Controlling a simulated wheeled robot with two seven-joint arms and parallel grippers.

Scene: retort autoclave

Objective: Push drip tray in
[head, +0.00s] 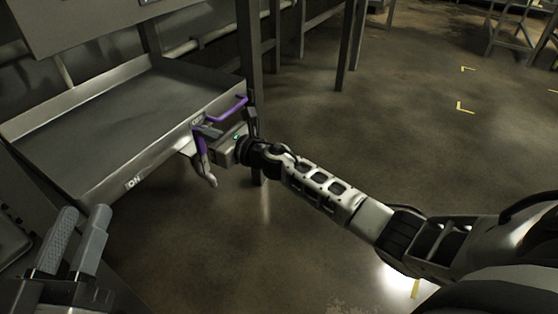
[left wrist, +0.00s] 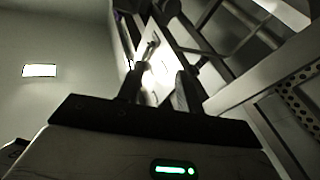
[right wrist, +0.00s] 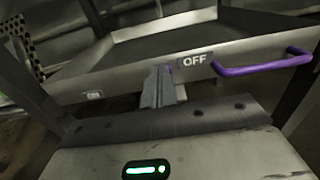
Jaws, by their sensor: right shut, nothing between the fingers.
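The drip tray (head: 105,110) is a shallow grey metal pan at the left of the head view. It extends out from below a metal panel. Its front wall carries ON and OFF labels, and a purple bar handle (head: 228,110) stands out at its right end. The tray (right wrist: 110,78) and handle (right wrist: 265,66) also show in the right wrist view. My right gripper (right wrist: 160,82) is shut and empty at the front wall, just left of the OFF label; contact cannot be told. My left gripper (head: 82,215) is open and empty, in front of the tray's left end.
A metal panel (head: 70,20) hangs above the tray's back. Dark upright posts (head: 248,60) stand just behind the tray's right end. Open concrete floor (head: 400,130) lies to the right, with yellow corner marks. A metal stand (head: 515,30) is far right.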

